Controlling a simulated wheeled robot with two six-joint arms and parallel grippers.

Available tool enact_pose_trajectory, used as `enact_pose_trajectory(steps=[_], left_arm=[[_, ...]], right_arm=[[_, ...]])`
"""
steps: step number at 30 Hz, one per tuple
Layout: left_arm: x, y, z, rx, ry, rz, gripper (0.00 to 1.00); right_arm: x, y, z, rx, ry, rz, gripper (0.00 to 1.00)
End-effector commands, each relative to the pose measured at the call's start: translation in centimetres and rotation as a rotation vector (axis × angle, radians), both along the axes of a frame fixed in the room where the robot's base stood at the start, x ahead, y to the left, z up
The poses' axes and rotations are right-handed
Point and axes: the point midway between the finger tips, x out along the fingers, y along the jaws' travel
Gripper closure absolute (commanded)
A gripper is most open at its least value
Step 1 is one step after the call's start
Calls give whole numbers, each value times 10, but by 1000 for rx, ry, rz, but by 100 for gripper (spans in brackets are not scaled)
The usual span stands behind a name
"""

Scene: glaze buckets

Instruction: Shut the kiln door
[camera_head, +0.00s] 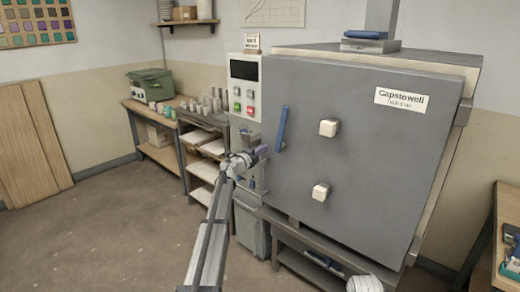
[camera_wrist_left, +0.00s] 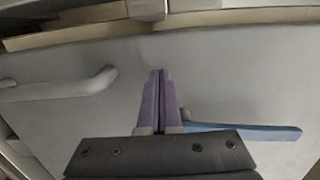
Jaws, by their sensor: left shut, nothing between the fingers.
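The kiln door (camera_head: 375,175) is a large grey panel with a white name plate and two pale knobs. It stands against or very close to the kiln body; a pale strip shows along its right edge, and I cannot tell whether a small gap is left. Its blue handle (camera_head: 281,130) is upright near the left edge. My left gripper (camera_head: 262,150) is shut and empty, beside the door's left edge, left of the handle. In the left wrist view its purple fingers (camera_wrist_left: 160,98) point over the grey door face (camera_wrist_left: 230,75), with the blue handle (camera_wrist_left: 245,131) at right. My right gripper is not in view.
A control panel (camera_head: 244,88) with buttons is left of the kiln. Another bench (camera_head: 508,235) is at the right edge. The floor (camera_head: 110,230) at left is clear.

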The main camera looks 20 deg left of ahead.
Motion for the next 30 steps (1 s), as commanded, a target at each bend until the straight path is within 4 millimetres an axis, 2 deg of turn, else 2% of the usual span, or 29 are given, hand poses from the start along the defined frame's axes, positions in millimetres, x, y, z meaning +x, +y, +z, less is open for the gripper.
enact_pose_trajectory(steps=[2,6,15,21,30], left_arm=[[-18,-3,0,3,0,0,100],[-46,7,-1,4,1,2,100],[-95,24,-1,5,1,1,100],[-109,29,-1,6,1,0,100],[-111,30,-1,7,2,-1,100]], right_arm=[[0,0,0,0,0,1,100],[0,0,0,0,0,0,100],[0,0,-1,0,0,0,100],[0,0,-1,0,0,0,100],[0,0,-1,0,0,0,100]])
